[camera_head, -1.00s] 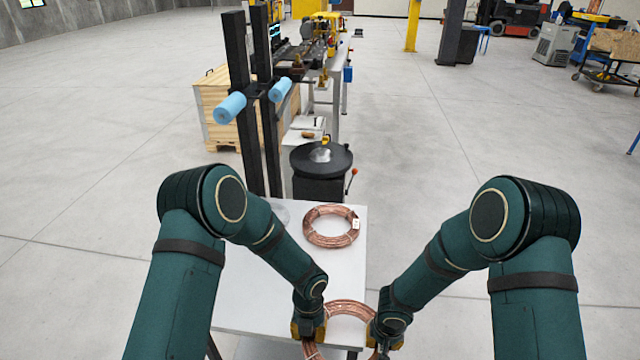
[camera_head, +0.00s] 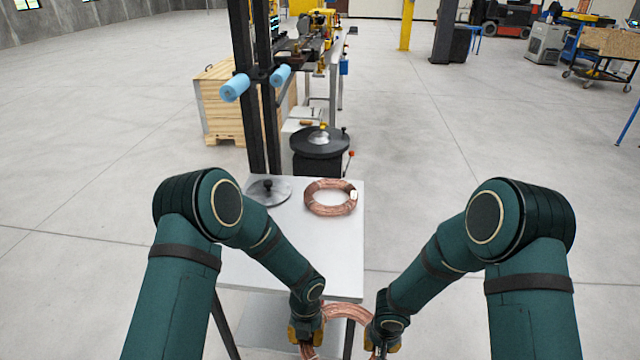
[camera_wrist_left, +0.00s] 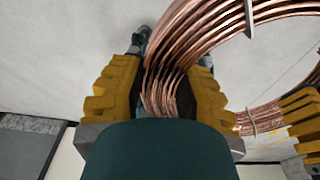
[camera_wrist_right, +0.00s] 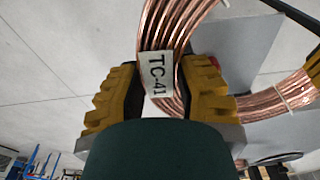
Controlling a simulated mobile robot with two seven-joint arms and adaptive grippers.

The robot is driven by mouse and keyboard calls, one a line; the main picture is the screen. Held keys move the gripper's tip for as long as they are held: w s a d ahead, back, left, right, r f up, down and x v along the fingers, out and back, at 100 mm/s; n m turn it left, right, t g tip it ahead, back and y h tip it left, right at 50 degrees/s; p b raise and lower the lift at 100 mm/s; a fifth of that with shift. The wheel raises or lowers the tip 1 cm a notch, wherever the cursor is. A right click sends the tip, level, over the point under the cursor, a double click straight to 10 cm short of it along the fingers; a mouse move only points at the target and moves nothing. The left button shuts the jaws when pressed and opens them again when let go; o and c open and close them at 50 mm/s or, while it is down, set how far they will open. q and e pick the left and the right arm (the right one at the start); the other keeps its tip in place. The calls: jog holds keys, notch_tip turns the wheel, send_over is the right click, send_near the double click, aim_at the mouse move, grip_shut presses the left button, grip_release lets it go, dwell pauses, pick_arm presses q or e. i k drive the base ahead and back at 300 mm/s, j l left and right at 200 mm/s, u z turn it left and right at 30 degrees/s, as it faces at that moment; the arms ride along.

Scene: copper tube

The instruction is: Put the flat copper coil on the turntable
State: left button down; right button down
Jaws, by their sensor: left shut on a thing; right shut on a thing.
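A copper coil (camera_head: 345,311) hangs between my two grippers, just in front of the white table's near edge. My left gripper (camera_head: 308,338) is shut on its left side, and the strands pass between the yellow fingers in the left wrist view (camera_wrist_left: 165,88). My right gripper (camera_head: 383,344) is shut on its right side, over a white tag marked TC-41 (camera_wrist_right: 157,72). The coil's lower part is cut off in the head view. The turntable (camera_head: 300,146), a black round plate on a dark base, stands beyond the table's far edge.
A second copper coil (camera_head: 330,197) with a white tag lies on the white table (camera_head: 290,250). A grey disc with a knob (camera_head: 268,190) lies at its far left. Black posts with blue rollers (camera_head: 235,88) rise behind it. Open floor lies on the right.

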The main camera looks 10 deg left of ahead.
aim_at(319, 139)
jog(key=z, duration=2.2)
jog(key=i, duration=0.65)
jog(key=i+u, duration=0.45)
jog(key=i, duration=0.2)
jog(key=i+u, duration=0.5)
jog(key=i+l+u, duration=0.2)
jog(key=i+u, duration=0.25)
jog(key=i, duration=0.25)
jog(key=i+u, duration=0.45)
jog(key=i, duration=0.25)
